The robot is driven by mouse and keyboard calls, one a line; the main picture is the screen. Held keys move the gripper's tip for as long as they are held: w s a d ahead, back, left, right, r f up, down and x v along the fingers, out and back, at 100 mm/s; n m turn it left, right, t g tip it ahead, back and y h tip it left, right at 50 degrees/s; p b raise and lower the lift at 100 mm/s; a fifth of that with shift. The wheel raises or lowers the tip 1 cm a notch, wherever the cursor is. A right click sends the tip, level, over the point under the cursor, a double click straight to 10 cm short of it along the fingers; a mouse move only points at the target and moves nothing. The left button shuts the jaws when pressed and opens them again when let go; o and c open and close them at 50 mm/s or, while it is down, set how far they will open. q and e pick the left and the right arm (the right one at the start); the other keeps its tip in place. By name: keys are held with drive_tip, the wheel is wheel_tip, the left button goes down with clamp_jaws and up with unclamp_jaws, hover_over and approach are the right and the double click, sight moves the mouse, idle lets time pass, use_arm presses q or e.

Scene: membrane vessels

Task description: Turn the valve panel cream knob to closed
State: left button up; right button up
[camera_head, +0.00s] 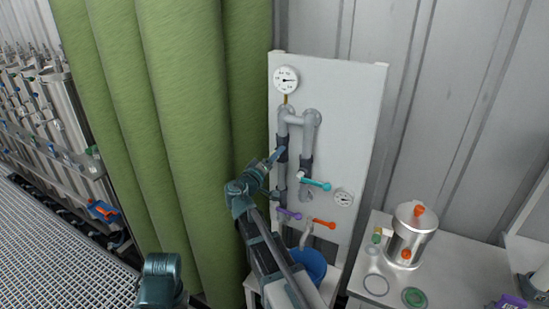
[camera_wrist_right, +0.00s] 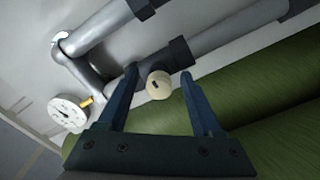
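The cream knob (camera_wrist_right: 158,85) is round with a dark slot in its face, and sits on a grey pipe with dark fittings. My right gripper (camera_wrist_right: 160,71) is open, with one blue finger on each side of the knob. Gaps show between the knob and both fingers in the right wrist view. In the head view my right gripper (camera_head: 278,155) is at the left pipe of the white valve panel (camera_head: 355,120) and hides the knob. My left gripper is out of view.
The panel also carries a teal handle (camera_head: 316,184), a purple handle (camera_head: 289,214), an orange handle (camera_head: 324,224) and gauges (camera_head: 286,79). A blue bucket (camera_head: 312,265) is below. Green curtains (camera_head: 190,120) hang close on the left. A metal vessel (camera_head: 408,238) stands on the right.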

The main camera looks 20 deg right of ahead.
drive_tip(key=shift+a, duration=0.1)
drive_tip(key=v, duration=1.3)
drive_tip(key=shift+s+a, duration=0.2)
drive_tip(key=shift+s, duration=0.05)
drive_tip(key=s+a+f+g+y, duration=0.3)
drive_tip(key=s+f, duration=0.2)
drive_tip(key=f, duration=0.2)
drive_tip(key=s+a+f+g+y, duration=0.2)
drive_tip(key=s+f+g+y, duration=0.15)
drive_tip(key=f, duration=0.45)
drive_tip(key=s+a+f+n+g+y, duration=0.3)
drive_tip(key=s+a+f+y, duration=0.3)
drive_tip(key=s+a, duration=0.7)
drive_tip(key=shift+f+g, duration=0.4)
drive_tip(key=shift+g, duration=0.45)
